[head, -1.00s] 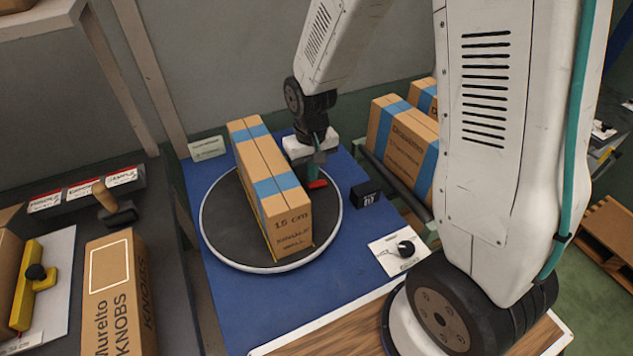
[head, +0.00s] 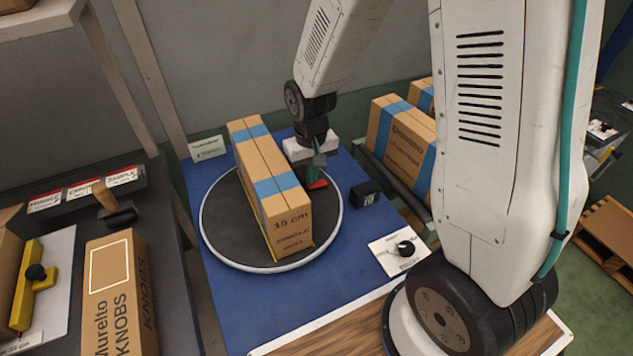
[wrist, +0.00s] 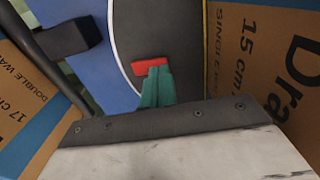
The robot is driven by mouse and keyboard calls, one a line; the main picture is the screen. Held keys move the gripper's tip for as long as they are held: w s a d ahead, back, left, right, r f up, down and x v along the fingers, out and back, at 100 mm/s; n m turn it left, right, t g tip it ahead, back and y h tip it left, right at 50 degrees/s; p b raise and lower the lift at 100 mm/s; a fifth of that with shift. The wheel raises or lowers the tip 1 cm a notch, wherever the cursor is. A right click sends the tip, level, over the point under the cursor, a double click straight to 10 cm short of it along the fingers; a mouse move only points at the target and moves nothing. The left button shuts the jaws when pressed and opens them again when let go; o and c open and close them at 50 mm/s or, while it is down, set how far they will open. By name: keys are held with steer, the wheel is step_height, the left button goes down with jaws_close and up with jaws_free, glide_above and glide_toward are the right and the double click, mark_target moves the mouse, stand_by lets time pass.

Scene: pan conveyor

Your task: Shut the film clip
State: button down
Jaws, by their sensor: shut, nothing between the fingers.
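A small red piece (head: 318,184), which looks like the film clip, is at the right side of the round turntable (head: 225,243), beside the tall carton (head: 265,185). In the wrist view the red piece (wrist: 150,63) lies just beyond my fingertips, over the dark disc near its pale rim. My gripper (head: 312,180) points down with its teal fingers together and empty. The fingertips (wrist: 154,72) are at the red piece's near edge, touching or nearly so. I cannot tell whether the clip is raised or flat.
The carton with blue bands stands close to the left of my gripper. A small black box (head: 366,194) and a card with a black knob (head: 404,248) sit on the blue table. More cartons (head: 402,140) stand on the conveyor at right.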

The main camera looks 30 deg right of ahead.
mark_target(313, 186)
steer(key=shift+f, duration=0.65)
steer(key=shift+r, duration=3.55)
steer(key=shift+s, duration=0.35)
steer(key=s+d+r+t, duration=0.1)
steer(key=s+d+r, duration=0.2)
steer(key=s+r, duration=1.5)
steer(key=shift+s, duration=1.65)
steer(key=shift+d, duration=0.1)
